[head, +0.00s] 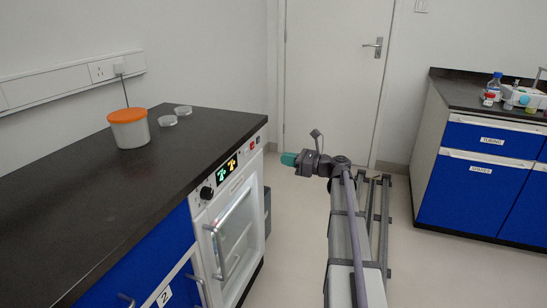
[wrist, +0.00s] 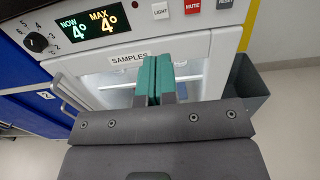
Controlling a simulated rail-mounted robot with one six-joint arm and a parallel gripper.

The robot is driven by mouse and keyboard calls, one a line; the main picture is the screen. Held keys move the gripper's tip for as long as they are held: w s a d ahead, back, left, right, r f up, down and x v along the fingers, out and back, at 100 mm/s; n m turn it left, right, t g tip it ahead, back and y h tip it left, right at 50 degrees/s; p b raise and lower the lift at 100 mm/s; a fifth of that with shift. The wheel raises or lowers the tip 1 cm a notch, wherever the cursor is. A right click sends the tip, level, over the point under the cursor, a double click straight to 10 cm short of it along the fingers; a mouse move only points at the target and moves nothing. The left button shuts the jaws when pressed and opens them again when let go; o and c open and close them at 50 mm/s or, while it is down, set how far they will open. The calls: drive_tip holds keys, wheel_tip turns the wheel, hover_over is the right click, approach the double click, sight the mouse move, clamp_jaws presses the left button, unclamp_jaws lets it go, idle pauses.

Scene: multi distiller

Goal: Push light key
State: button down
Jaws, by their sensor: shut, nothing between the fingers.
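The light key (wrist: 160,11) is a small white button marked LIGHT on the front panel of the white fridge, left of the red MUTE key (wrist: 193,6). My gripper (wrist: 157,58) has teal fingers, shut and empty, in front of the SAMPLES label and below the light key in the wrist picture. The fingers look apart from the key. In the head view my gripper (head: 288,159) is to the right of the fridge panel, clear of it. The light key is too small to make out there.
The fridge (head: 240,235) sits under a black counter (head: 80,200) with an orange-lidded tub (head: 129,128) and clear dishes. A dial (wrist: 35,42) and a lit display (wrist: 88,23) are on the panel. A dark grey bin (wrist: 246,88) stands beside the fridge.

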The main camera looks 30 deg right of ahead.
drive_tip(key=x, duration=1.2)
drive_tip(key=shift+w+a, duration=0.2)
drive_tip(key=shift+x, duration=0.75)
drive_tip(key=shift+r, duration=0.1)
approach(247, 151)
drive_tip(key=v, duration=0.5)
drive_tip(key=shift+s+d, duration=0.15)
drive_tip(key=shift+d, duration=0.1)
